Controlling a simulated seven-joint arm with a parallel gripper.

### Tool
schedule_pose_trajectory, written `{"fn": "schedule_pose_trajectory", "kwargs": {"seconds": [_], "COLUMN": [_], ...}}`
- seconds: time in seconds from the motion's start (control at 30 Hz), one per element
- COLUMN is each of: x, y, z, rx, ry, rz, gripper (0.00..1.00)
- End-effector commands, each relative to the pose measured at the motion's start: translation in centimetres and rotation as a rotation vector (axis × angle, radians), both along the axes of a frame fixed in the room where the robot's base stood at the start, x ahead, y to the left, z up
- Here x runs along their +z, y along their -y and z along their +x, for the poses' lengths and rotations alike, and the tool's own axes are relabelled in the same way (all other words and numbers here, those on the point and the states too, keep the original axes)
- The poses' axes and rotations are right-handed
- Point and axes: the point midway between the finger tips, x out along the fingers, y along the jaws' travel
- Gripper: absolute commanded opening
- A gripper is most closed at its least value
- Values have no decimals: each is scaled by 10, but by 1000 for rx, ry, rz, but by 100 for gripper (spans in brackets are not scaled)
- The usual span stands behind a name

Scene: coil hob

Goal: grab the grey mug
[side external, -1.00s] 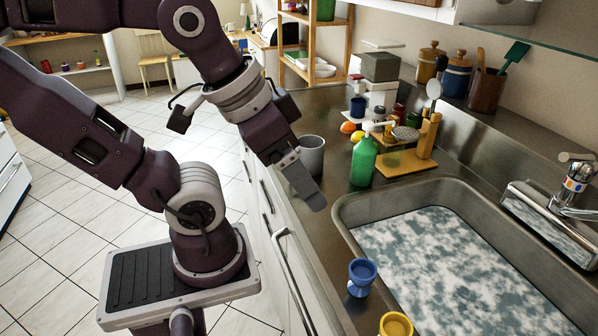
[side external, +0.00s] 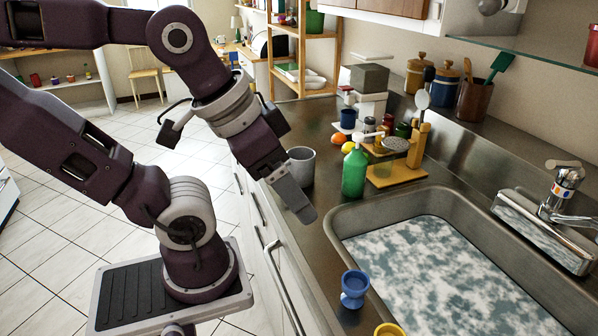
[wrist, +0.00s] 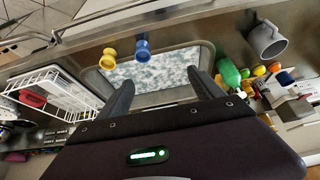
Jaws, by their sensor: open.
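The grey mug (side external: 301,168) stands on the metal counter near its front edge, left of the green bottle. It also shows at the upper right of the wrist view (wrist: 268,42), its handle visible there. My gripper (side external: 300,208) is in front of the mug in the side view, pointing down toward the sink's near-left corner. In the wrist view my gripper (wrist: 163,92) has its two fingers spread apart with nothing between them. The mug lies outside the fingers, off to the right there.
A green bottle (side external: 355,172) stands right of the mug, by a wooden board (side external: 395,175) with utensils. The sink (side external: 338,222) holds cloudy water. A blue cup (side external: 355,286) and a yellow cup (side external: 388,330) stand at its near-left edge. A dish rack (wrist: 55,95) shows at left in the wrist view.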

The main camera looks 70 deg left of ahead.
Motion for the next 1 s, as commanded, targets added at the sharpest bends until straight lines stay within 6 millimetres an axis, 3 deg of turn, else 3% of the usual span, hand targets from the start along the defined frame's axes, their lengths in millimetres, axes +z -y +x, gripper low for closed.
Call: {"fn": "schedule_pose_trajectory", "kwargs": {"seconds": [0.07, 0.17, 0.47, 0.57, 0.67, 0.77, 0.9, 1.0], "x": [0, 0, 0, -8, -37, -85, -160, -193], "y": [0, 0, 0, -1, -7, -24, -75, -132], "z": [0, 0, 1, 16, 49, 81, 102, 105], "rx": [0, 0, 4, 66, 258, 543, 967, 1223], "ry": [0, 0, -4, -61, -190, -313, -351, -233], "rz": [0, 0, -5, -88, -224, -276, -148, 44], "gripper": [77, 94, 95, 95, 95, 95, 95, 95]}}
